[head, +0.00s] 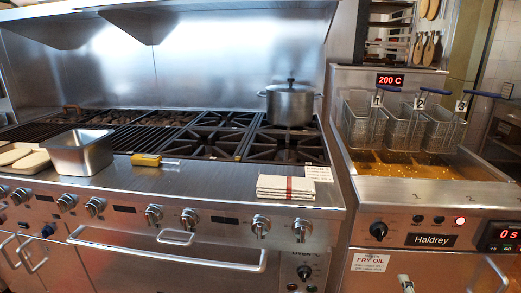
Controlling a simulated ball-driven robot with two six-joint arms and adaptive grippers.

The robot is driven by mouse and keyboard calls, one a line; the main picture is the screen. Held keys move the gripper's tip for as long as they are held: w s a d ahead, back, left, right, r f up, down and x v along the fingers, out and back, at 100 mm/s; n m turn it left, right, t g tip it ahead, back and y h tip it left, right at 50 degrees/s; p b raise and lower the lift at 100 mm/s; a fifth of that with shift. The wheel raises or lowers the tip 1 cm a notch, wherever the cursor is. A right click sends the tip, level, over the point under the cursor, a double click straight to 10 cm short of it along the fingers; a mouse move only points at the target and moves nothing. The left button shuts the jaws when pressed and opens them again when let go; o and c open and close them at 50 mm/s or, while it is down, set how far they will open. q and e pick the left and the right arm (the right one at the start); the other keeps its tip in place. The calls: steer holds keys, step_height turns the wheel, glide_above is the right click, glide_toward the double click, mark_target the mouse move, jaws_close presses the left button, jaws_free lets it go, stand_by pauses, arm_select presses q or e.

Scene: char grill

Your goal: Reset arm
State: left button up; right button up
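Neither of my arms nor grippers shows in the head view, so their pose and whether they are open or shut cannot be seen. The view faces a steel range (200,185) with a char grill section at the left and burner grates (215,140) to the right. A fryer (430,195) stands at the right.
A lidded pot (290,104) stands on the back right burner. A steel pan (80,153), a yellow-handled tool (148,160) and a folded striped towel (286,188) lie along the front ledge. Several fry baskets (400,125) hang above the oil (410,168). Oven handles (165,258) jut forward.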

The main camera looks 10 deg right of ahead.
steer(key=s+a+f+m+g+y+b, duration=0.15)
steer(key=s+f+g, duration=0.25)
steer(key=s+f, duration=0.8)
steer(key=s+a+f+m+g+y+b, duration=0.1)
steer(key=s+f+m+g+y+b, duration=0.3)
steer(key=s+f, duration=0.85)
steer(key=s+f+m+g+h, duration=0.1)
steer(key=s+f+m+g, duration=0.3)
steer(key=s, duration=0.4)
steer(key=s+f+m+g+h+p, duration=0.1)
steer(key=s+f+m+g, duration=0.3)
steer(key=s, duration=0.5)
steer(key=shift+s+a+f+m, duration=0.15)
steer(key=shift+a+f+m, duration=0.1)
steer(key=shift+f+m, duration=0.65)
